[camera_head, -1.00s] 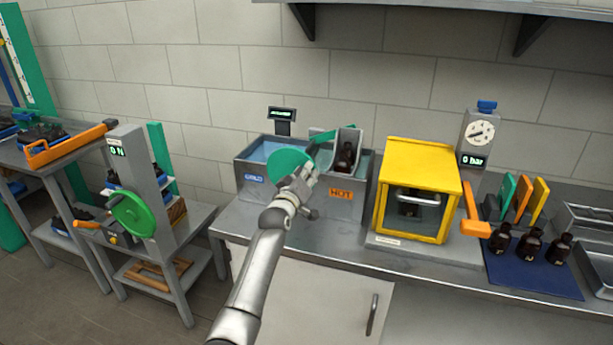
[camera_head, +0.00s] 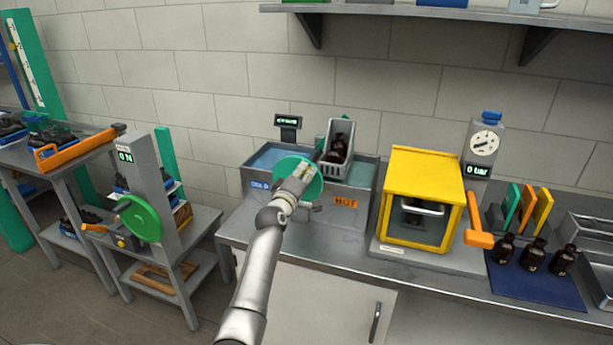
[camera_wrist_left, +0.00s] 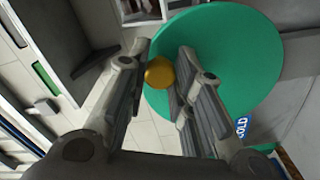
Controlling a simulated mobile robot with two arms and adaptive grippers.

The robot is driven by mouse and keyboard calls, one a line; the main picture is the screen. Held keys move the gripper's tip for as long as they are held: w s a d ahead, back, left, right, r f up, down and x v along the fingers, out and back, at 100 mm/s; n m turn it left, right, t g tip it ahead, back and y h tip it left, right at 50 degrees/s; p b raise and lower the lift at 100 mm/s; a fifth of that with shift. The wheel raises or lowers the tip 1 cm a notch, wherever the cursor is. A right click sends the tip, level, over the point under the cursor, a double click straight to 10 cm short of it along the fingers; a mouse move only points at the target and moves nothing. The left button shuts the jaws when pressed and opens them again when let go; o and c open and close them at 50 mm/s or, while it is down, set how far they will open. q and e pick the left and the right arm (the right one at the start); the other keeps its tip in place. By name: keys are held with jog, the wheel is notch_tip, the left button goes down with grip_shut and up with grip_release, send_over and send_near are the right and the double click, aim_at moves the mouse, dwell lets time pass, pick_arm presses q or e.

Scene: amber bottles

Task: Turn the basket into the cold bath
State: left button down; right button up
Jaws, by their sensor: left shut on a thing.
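The grey basket (camera_head: 345,157) holds a dark amber bottle (camera_head: 338,149) and sits raised and tilted near the divider between the two baths. The cold bath (camera_head: 257,196), with a blue COLD label, is on the left. The hot bath (camera_head: 365,190), with an orange HOT label, is on the right. A green wheel (camera_head: 315,183) stands at the front of the baths and shows large in the left wrist view (camera_wrist_left: 225,60). My left gripper (camera_head: 301,174) is shut on the wheel's brass knob (camera_wrist_left: 159,72). My right gripper is out of view.
A yellow-framed cabinet (camera_head: 425,165) with an orange lever (camera_head: 478,236) stands right of the baths. Several amber bottles (camera_head: 533,255) stand on a blue mat. A press with a green handwheel (camera_head: 139,218) is at left. A shelf (camera_head: 450,12) hangs above.

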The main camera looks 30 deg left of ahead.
aim_at(297, 163)
pick_arm(q)
jog(key=shift+s+a+r+n+p, duration=0.15)
jog(key=shift+a+r+n+p, duration=0.3)
jog(key=shift+n, duration=0.6)
jog(key=shift+s+a+r+n, duration=0.1)
jog(key=shift+a+n, duration=0.55)
jog(key=shift+n, duration=0.35)
jog(key=shift+s+a+r+n+p, duration=0.15)
jog(key=shift+a+r+n+p, duration=0.3)
jog(key=shift+n, duration=0.6)
jog(key=shift+a+f, duration=0.2)
jog(key=shift+a, duration=0.05)
jog(key=c, duration=1.2)
grip_release()
jog(key=shift+f, duration=0.1)
jog(key=shift+c, duration=0.2)
jog(key=shift+s+d+f, duration=0.1)
jog(key=shift+s, duration=0.05)
